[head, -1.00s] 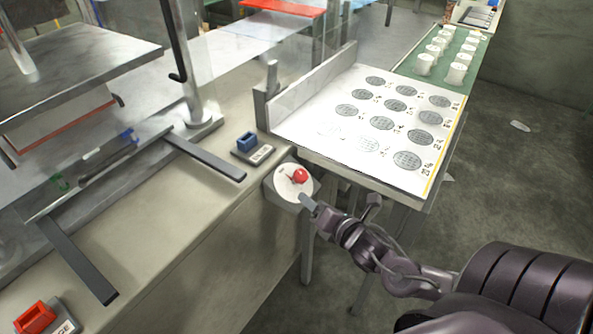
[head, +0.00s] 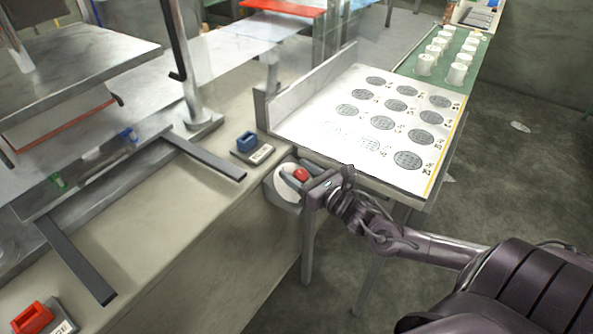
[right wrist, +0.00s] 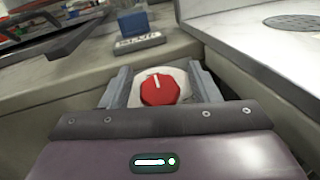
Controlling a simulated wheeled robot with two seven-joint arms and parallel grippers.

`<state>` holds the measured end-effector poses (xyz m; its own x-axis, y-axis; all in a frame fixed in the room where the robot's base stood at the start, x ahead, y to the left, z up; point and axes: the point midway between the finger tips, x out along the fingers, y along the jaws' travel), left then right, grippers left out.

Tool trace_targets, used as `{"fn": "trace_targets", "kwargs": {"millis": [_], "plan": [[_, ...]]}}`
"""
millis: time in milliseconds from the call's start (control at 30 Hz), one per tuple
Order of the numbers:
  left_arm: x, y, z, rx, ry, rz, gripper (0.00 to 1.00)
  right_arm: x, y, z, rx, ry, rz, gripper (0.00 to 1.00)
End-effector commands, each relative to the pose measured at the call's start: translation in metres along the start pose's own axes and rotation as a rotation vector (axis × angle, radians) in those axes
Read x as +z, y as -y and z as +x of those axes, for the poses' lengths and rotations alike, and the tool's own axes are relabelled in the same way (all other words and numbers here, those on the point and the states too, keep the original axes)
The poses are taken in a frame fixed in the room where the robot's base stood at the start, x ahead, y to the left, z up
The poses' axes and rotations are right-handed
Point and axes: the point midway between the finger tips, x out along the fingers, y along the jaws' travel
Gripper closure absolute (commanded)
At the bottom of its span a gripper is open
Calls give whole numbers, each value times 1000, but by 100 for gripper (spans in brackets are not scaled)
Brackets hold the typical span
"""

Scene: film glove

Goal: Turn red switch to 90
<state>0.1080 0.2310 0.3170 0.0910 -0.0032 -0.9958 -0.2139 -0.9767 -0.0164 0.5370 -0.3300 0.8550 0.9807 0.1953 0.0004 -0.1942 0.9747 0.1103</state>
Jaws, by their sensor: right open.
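The red switch (head: 300,174) is a round red knob on a pale round dial plate, mounted at the corner of the beige counter. In the right wrist view the red knob (right wrist: 160,90) has a white mark pointing roughly up, and it sits between the two fingers. My right gripper (head: 302,182) is open, with a finger on either side of the knob; I cannot tell whether they touch it. The dial plate (right wrist: 183,78) is partly hidden by the knob and the fingers. My left gripper is not in view.
A blue switch (head: 247,142) with a label stands on the counter (head: 190,220) close by. Another red switch (head: 34,317) is at the lower left. A white table (head: 350,155) with printed dark ovals lies just behind the right gripper. Metal bars stick out over the counter.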

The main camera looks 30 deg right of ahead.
Motion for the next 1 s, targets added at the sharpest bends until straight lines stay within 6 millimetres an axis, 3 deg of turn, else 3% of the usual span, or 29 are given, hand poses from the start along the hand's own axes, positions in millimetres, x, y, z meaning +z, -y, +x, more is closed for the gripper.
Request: {"fn": "trace_targets", "kwargs": {"millis": [433, 767, 1000], "plan": [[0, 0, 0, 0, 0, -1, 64, 0, -1, 8, 1, -2, 1, 46], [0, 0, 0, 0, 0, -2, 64, 0, -1, 8, 1, -1, 1, 89], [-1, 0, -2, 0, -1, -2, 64, 1, -1, 8, -15, 0, 12, 89]]}}
